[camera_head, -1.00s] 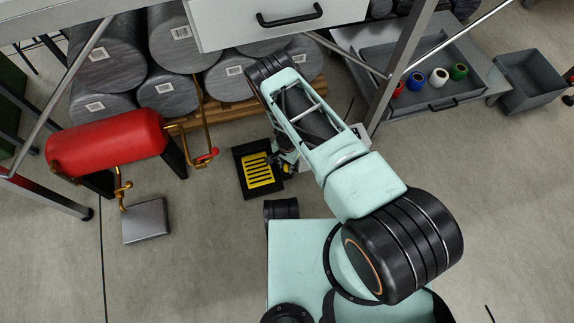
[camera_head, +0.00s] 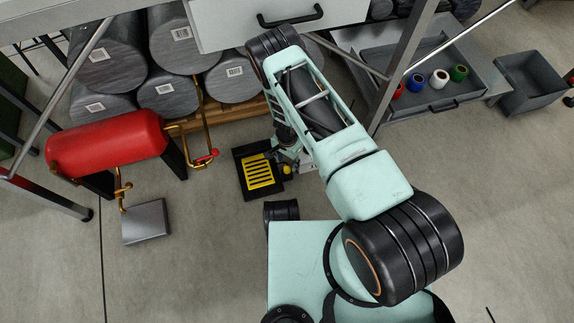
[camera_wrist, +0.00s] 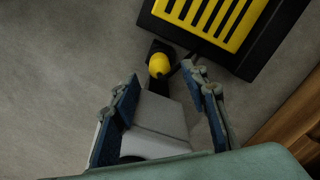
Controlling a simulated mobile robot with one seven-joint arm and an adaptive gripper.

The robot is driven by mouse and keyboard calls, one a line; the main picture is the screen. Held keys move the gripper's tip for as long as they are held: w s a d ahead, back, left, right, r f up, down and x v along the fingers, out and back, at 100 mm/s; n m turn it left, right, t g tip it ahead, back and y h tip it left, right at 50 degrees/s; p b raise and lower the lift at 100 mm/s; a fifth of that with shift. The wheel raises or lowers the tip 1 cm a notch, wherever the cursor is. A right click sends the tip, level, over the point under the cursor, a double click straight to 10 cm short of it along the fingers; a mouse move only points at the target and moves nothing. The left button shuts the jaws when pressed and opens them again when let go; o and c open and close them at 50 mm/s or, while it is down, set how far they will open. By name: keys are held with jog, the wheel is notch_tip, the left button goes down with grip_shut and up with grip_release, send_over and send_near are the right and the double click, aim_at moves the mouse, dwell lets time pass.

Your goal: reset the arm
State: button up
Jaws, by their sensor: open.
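My gripper (camera_wrist: 161,82) shows in the wrist view with two blue-padded fingers apart. A pale grey block (camera_wrist: 160,122) and a yellow knob on a black base (camera_wrist: 159,65) show between and beyond the fingers; I cannot tell whether anything touches them. In the head view my arm rises from the base, bends at its black elbow and comes down towards the floor. The gripper end is mostly hidden behind my arm there, near the yellow knob (camera_head: 287,170).
A black tray with a yellow grille (camera_head: 260,172) lies on the floor beside the gripper end. A red tank (camera_head: 105,147) stands left. Grey cylinders (camera_head: 180,35) and a white drawer (camera_head: 260,25) are close to my elbow. A grey bin (camera_head: 530,85) is far right.

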notch_tip(320, 180, up, 7)
dwell(0.3)
jog(key=shift+d+r, duration=0.1)
